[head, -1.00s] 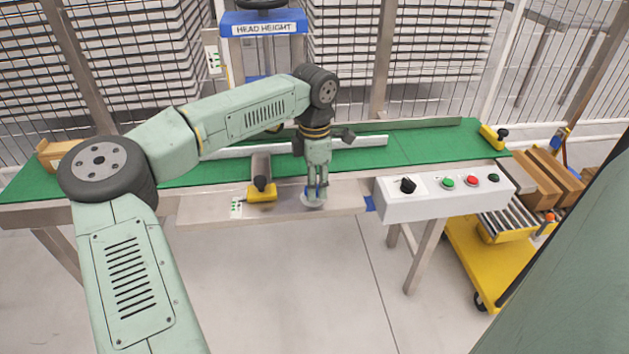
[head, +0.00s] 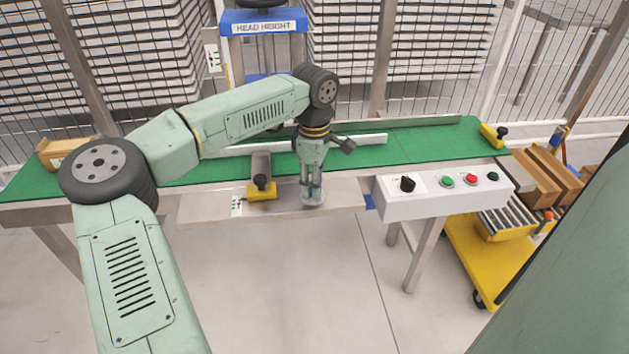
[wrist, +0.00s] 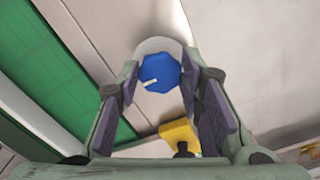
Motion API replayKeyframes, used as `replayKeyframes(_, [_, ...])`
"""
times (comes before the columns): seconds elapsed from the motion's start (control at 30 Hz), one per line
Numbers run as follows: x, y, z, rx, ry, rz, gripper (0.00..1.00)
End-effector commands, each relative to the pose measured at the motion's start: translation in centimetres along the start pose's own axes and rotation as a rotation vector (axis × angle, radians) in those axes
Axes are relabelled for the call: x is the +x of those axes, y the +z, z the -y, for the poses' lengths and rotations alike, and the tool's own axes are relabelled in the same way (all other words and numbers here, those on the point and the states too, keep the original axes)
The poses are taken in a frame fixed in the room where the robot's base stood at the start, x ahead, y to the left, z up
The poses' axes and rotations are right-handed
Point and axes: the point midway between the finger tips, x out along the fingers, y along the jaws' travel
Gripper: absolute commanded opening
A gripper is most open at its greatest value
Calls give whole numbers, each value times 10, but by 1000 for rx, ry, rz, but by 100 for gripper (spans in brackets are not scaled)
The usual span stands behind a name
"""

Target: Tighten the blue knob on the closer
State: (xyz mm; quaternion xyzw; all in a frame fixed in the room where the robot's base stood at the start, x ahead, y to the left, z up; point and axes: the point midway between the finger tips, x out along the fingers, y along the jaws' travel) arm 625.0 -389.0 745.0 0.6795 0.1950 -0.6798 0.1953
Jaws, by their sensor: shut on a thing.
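The blue knob (wrist: 160,71) is octagonal with a white mark pointing to the lower left in the wrist view. It sits on a pale round base (wrist: 157,45) on the metal ledge (head: 215,208) at the conveyor's front edge. My gripper (wrist: 162,72) points down over it, with its fingertips closed against two opposite sides of the knob. In the head view my gripper (head: 312,196) stands upright on the ledge, and its fingers mostly hide the knob.
A yellow block with a black knob (head: 262,193) stands close left of my gripper; it also shows in the wrist view (wrist: 181,134). A control box (head: 440,197) with a black switch and several buttons is to the right. The green belt (head: 430,146) runs behind.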

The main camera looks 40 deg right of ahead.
Motion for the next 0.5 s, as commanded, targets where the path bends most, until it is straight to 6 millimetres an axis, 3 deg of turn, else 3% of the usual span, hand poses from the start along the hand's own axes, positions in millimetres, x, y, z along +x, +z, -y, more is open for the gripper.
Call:
replayKeyframes(0.33, [-1,1,-1,5,3,1,6])
replayKeyframes(0.37, [-1,1,-1,5,3,1,35])
replayKeyframes(0.5, [-1,1,0,4,2,0,44])
